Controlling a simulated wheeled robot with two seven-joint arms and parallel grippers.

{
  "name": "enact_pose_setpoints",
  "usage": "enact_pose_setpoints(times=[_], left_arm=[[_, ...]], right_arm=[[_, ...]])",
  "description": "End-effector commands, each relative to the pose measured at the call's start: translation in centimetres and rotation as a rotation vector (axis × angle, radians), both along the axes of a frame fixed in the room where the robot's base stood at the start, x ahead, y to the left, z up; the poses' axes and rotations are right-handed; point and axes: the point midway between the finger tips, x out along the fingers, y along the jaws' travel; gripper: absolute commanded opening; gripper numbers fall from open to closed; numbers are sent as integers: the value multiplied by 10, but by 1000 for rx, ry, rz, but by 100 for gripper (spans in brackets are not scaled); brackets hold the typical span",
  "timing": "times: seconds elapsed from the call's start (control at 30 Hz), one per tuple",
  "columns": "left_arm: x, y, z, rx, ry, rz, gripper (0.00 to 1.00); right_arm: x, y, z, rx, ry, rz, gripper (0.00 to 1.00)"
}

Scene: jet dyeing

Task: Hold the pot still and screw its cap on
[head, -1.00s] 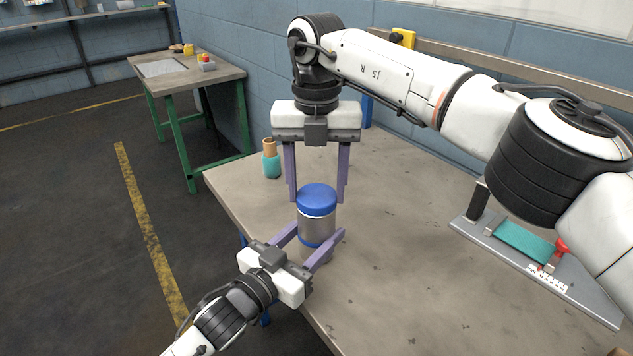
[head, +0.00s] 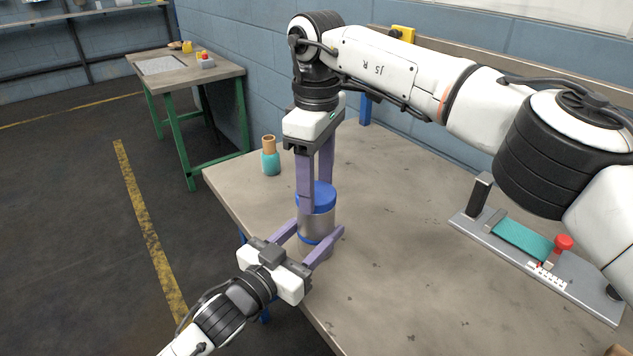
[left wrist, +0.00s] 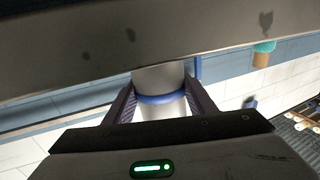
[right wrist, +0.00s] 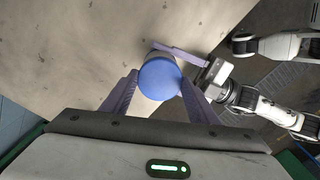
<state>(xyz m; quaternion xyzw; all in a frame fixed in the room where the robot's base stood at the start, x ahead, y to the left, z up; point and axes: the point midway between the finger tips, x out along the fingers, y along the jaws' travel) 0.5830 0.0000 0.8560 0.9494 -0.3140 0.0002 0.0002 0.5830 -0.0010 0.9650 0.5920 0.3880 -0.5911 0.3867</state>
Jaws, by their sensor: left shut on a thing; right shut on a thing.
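The pot (head: 316,222) is a grey metal cylinder with a blue band low on its side, standing upright at the table's near left edge. Its blue cap (head: 322,190) sits level on top; I cannot tell how tight it is. My left gripper (head: 318,232) is shut on the pot's body from the near side; the left wrist view shows the pot (left wrist: 158,78) between its fingers. My right gripper (head: 316,197) points down from above and is shut on the cap, which the right wrist view shows (right wrist: 160,80) between its fingers. One finger hides part of the cap.
A teal bottle with a tan top (head: 270,160) stands behind the pot to the left. A grey metal fixture (head: 540,262) with a teal pad and a red knob lies on the right. The table (head: 400,270) between is clear. A green-legged table (head: 190,75) stands farther back.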

Motion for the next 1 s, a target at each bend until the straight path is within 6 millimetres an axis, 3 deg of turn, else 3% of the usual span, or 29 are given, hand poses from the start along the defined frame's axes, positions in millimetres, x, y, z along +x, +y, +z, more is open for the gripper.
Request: enact_pose_setpoints(times=[0.13,0.4,0.43,0.53,0.83,1.0], left_arm=[[0,0,-1,1,2,1,0],[0,0,-1,2,2,1,0],[0,1,-1,2,2,1,0],[0,0,-1,2,2,1,0],[0,0,-1,2,2,1,0],[0,0,-1,2,2,1,0]], right_arm=[[0,0,1,1,-1,-101,33],[0,0,1,1,-1,-110,33],[0,0,1,1,-1,-109,56],[0,0,1,1,-1,-109,72],[0,0,2,1,-1,-107,73],[0,0,22,1,-3,-108,73]])
